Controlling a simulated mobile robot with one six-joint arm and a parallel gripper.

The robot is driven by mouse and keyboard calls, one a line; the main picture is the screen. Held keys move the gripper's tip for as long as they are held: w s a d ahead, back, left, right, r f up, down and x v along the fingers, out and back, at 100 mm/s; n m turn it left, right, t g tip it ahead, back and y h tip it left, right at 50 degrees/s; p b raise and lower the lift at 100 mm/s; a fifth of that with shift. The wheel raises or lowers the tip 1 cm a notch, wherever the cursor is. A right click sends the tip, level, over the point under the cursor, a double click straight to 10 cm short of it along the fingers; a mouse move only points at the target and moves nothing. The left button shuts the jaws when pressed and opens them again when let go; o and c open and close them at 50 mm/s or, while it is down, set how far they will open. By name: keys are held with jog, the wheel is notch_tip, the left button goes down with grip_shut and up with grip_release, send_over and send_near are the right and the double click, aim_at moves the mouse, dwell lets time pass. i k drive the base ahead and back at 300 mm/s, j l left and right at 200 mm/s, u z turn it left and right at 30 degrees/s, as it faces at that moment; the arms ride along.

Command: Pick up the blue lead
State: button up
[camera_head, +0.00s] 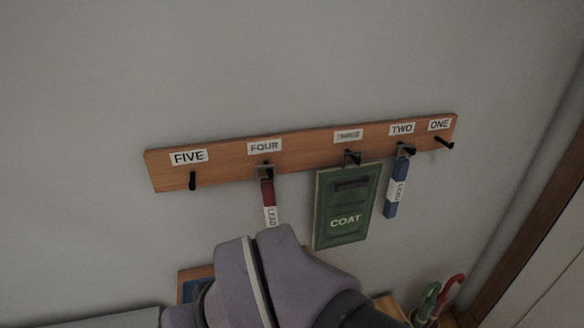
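The blue lead (391,199) hangs from the black hook under the label TWO on a wooden wall rack (220,169). It is a short blue strap with a white label reading LEAD. My arm fills the bottom middle of the head view, below and left of the blue lead. My gripper's fingers cannot be made out, so I cannot tell whether it is open or shut.
A green board marked COAT (333,232) hangs close left of the blue lead, under THREE. A red lead (268,193) hangs under FOUR, its lower end near my arm. Hooks FIVE and ONE are bare. Umbrella handles (450,287) stand at lower right, by a wooden frame (545,205).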

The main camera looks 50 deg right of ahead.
aim_at(397, 181)
jog(key=z, duration=2.2)
